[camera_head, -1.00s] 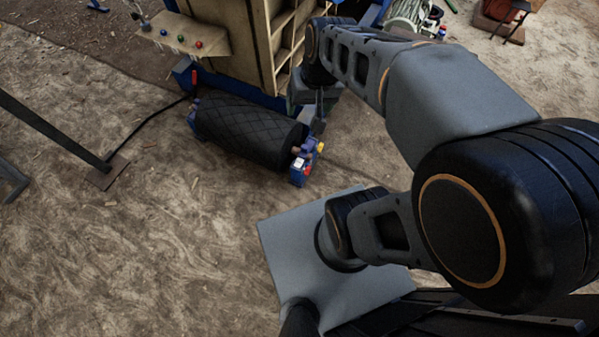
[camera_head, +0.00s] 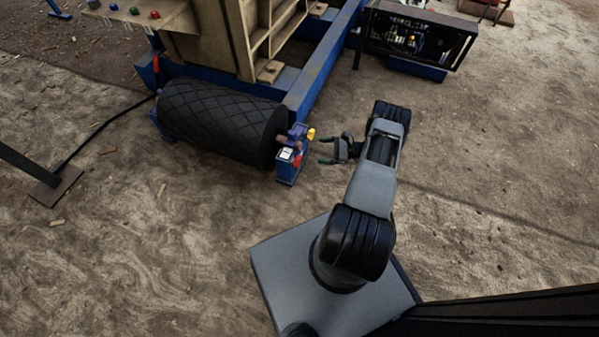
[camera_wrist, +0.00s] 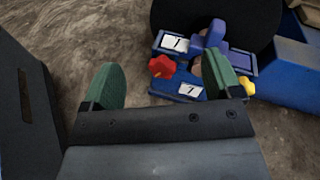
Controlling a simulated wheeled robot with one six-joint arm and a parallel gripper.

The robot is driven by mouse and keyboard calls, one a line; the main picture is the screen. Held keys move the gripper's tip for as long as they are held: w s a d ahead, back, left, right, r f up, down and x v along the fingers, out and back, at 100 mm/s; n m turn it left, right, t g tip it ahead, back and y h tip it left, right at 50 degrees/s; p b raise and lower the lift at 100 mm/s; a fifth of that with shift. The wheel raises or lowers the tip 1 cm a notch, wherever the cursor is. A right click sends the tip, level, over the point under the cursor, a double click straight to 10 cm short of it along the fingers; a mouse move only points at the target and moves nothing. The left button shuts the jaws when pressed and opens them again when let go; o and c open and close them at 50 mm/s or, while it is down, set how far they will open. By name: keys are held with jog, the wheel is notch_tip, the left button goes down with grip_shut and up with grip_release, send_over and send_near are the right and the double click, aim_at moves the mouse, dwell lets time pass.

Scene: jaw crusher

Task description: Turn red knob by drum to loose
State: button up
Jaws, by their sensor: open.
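The red knob (camera_wrist: 162,67) sits on the blue bearing bracket (camera_wrist: 203,66) at the drum's end, beside a white label. It also shows in the head view (camera_head: 297,161), low on the bracket's right side. The black drum (camera_head: 220,122) with a diamond tread lies left of the bracket. A yellow knob (camera_head: 311,134) sits on the same bracket, and in the wrist view (camera_wrist: 246,85) it is at the right. My gripper (camera_head: 324,150) is open and empty, right of the bracket and apart from it. In the wrist view the red knob appears between and beyond the green fingertips.
A blue frame (camera_head: 322,65) and a wooden cabinet stand behind the drum. A panel with coloured buttons (camera_head: 135,12) is at upper left. A dark open box (camera_head: 418,38) stands at the back right. Bare ground lies in front and to the right.

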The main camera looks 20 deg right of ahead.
aim_at(300, 163)
jog(key=s+d+f+m+t+h+b, duration=0.1)
jog(key=s+f+m+t+h+b, duration=0.25)
jog(key=f, duration=0.95)
jog(key=shift+m+t+y, duration=0.55)
jog(key=shift+t+y, duration=0.1)
jog(key=shift+y, duration=0.2)
jog(key=b+x, duration=0.2)
jog(key=x, duration=1.1)
jog(key=shift+a+r, duration=0.1)
jog(key=shift+a, duration=0.05)
jog(key=shift+c, duration=0.4)
jog(key=c, duration=0.8)
jog(key=shift+c, duration=0.2)
